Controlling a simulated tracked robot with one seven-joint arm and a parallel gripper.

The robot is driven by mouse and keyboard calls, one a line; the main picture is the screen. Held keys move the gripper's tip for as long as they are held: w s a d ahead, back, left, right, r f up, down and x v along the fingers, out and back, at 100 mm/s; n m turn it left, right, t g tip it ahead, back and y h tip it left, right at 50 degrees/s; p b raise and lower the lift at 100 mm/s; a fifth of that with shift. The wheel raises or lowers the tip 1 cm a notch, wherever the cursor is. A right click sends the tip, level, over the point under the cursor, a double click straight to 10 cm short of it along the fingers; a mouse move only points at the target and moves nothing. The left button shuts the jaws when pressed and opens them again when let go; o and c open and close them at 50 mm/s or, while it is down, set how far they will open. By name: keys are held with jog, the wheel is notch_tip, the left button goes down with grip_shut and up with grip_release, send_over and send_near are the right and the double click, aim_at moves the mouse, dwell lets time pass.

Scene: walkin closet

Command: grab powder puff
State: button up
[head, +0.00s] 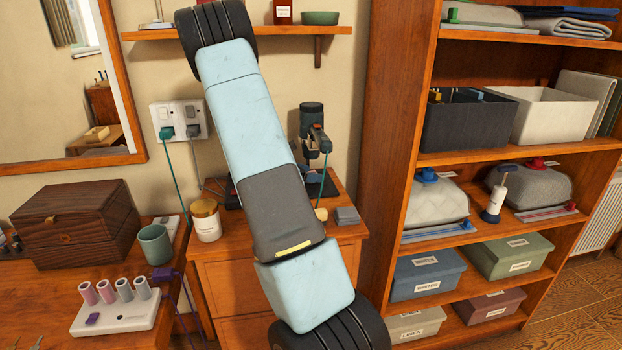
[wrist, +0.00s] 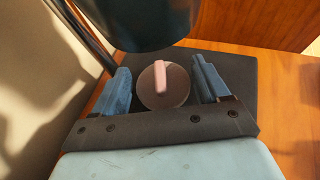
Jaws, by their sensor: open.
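In the wrist view, the likely powder puff (wrist: 151,98) is a round brownish disc with a raised pink bar across its top. It lies between the two blue fingers of my gripper (wrist: 164,86). The fingers are open, one on each side of the disc, with visible gaps on both sides. I cannot tell how far the fingertips are above the surface. In the head view my arm covers the spot, so I cannot make out the puff there.
A dark appliance (head: 312,120) with a cord stands on the wooden cabinet (head: 345,230). A dark rounded body (wrist: 150,20) hangs close beyond the fingers in the wrist view. A lidded jar (head: 206,222) and a small grey block (head: 347,215) are nearby. The shelf unit (head: 393,130) rises right.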

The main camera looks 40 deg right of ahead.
jog(key=c, duration=0.9)
jog(key=shift+o, duration=0.2)
